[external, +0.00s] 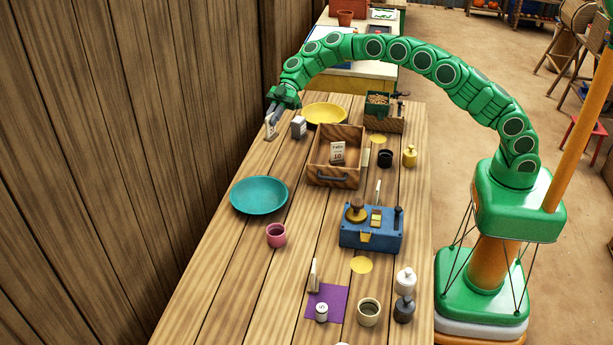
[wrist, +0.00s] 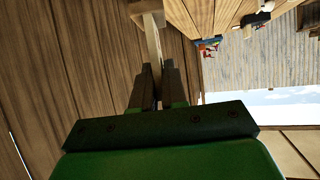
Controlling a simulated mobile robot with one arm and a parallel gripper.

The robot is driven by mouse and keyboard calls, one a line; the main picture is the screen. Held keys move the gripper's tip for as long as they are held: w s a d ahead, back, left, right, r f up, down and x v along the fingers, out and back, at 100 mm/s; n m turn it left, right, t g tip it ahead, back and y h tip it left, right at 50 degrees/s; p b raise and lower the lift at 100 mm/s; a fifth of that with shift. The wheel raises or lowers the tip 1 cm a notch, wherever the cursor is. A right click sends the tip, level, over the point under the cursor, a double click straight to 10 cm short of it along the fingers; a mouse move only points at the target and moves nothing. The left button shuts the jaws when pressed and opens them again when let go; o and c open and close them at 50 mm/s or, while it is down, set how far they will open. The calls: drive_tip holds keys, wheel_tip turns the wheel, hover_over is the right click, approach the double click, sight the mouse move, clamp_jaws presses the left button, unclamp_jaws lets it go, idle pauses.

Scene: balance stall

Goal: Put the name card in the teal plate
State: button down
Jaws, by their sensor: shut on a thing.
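My gripper (external: 274,112) is at the far left of the table, pointing down, shut on a small pale upright piece that looks like the name card (external: 270,130). In the wrist view the fingers (wrist: 157,82) close on the pale card (wrist: 153,40), seen nearly edge-on; its face is hidden. I cannot tell whether its lower edge touches the table. The teal plate (external: 259,195) lies empty on the table, nearer the camera than my gripper and apart from it.
A wooden drawer box (external: 336,172) holding a printed card stands right of the teal plate. A pink cup (external: 276,235) is in front of the plate. A plank wall borders the left.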

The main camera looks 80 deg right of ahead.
drive_tip(key=shift+w+a+r+n+g, duration=0.75)
drive_tip(key=shift+a+n+g, duration=0.95)
drive_tip(key=shift+a, duration=5.3)
drive_tip(key=shift+f, duration=8.15)
drive_tip(key=c, duration=1.1)
unclamp_jaws()
